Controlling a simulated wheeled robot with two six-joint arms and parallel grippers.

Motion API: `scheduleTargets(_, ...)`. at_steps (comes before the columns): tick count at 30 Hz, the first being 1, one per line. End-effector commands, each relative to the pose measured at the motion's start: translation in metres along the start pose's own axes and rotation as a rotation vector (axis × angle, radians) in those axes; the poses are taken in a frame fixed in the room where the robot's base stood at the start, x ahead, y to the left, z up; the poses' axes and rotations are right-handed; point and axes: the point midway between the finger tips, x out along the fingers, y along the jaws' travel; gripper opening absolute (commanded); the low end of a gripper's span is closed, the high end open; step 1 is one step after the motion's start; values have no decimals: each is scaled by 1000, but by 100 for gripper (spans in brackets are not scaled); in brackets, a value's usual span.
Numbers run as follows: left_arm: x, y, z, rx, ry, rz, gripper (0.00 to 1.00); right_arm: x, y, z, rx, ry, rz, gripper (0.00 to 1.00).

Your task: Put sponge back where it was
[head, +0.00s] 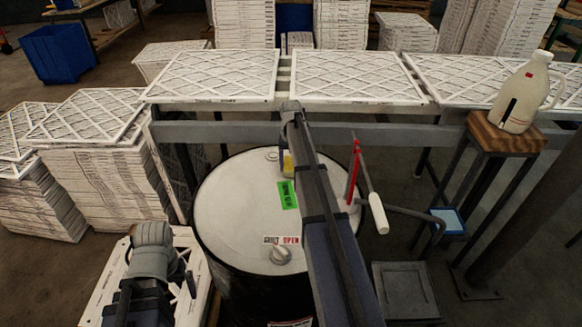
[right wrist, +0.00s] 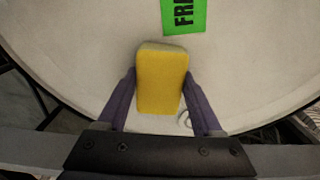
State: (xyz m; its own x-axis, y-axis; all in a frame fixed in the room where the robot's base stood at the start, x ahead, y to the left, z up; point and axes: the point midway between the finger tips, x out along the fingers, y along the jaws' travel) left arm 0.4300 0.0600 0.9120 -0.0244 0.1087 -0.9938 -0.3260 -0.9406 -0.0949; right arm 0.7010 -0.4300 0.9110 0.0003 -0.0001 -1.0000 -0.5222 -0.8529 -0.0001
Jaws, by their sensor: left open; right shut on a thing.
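The yellow sponge (right wrist: 163,80) is between the two fingers of my right gripper (right wrist: 161,92), which is shut on it. In the right wrist view it is over the white drum lid (right wrist: 235,65); I cannot tell whether it touches the lid. In the head view a small part of the sponge (head: 288,163) shows beside my right arm, which hides the rest and most of the right gripper. My left gripper (head: 160,283) is open at the lower left, apart from the sponge, over a white-topped stack.
The drum (head: 225,210) carries a green label (head: 288,196). A red lever (head: 353,170) with a white grip stands right of it. A small blue pad (head: 448,220) is further right. A jug (head: 523,95) stands on a wooden block.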

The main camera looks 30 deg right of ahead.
Motion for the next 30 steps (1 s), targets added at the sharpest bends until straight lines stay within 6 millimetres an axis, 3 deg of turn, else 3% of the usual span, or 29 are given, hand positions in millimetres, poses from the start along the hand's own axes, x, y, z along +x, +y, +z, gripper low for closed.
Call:
scheduleTargets(6,5,0,0,0,0,0,98,5,0,0,0,0,0,15)
scheduleTargets(7,3,0,0,0,0,0,98,3,0,0,0,0,0,71)
scheduleTargets(14,2,0,0,0,0,0,98,2,0,0,0,0,0,97)
scheduleTargets(23,2,0,0,0,0,0,98,2,0,0,0,0,0,97)
scheduleTargets(30,-11,-1,1,0,0,0,98,-11,0,0,0,0,0,97)
